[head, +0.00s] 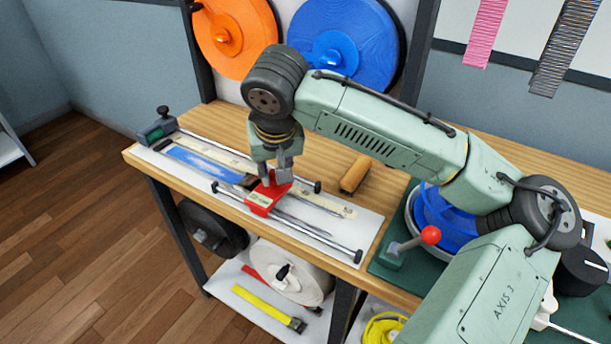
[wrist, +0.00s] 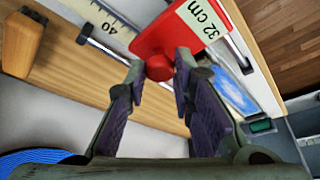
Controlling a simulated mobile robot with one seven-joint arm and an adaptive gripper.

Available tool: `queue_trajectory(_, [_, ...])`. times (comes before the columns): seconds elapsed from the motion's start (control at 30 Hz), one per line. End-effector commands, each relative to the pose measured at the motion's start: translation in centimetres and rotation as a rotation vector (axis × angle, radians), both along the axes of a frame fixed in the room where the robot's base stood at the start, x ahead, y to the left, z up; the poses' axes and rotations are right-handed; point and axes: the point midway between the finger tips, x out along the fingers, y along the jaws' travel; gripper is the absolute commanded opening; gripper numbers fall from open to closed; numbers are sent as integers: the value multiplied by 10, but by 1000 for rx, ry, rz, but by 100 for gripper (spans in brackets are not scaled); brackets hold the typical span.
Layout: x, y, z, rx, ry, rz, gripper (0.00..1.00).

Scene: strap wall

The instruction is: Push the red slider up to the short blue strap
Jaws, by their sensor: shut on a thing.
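The red slider (head: 265,200) sits across the rails of the measuring board on the bench, with a label reading "32 cm" in the wrist view. Its round red knob (wrist: 160,68) is between the fingertips of my gripper (head: 272,178), which is shut on it. The short blue strap (head: 205,164) lies flat on the board to the left of the slider; part of it also shows in the wrist view (wrist: 236,94). The strap's dark near end is close to the slider, but I cannot tell whether they touch.
A dark green clamp (head: 157,127) stands at the board's left end. A pale ruler (head: 325,205) runs along the board. A wooden block (head: 355,174) lies behind the board. A lever with a red ball (head: 430,235) stands to the right.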

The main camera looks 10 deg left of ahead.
Motion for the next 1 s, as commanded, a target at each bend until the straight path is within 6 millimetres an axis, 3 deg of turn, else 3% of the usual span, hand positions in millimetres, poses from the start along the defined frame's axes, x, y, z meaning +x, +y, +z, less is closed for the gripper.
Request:
queue_trajectory(0.2, [7, 23, -1, 2, 2, 2, 0])
queue_trajectory(0.63, [9, 27, 0, 6, -1, 1, 0])
queue_trajectory(0.67, [9, 27, 0, 6, -1, 1, 24])
queue_trajectory(0.93, [9, 26, 0, 3, -1, 1, 42])
queue_trajectory(1.0, [9, 26, 0, 3, 0, 1, 42])
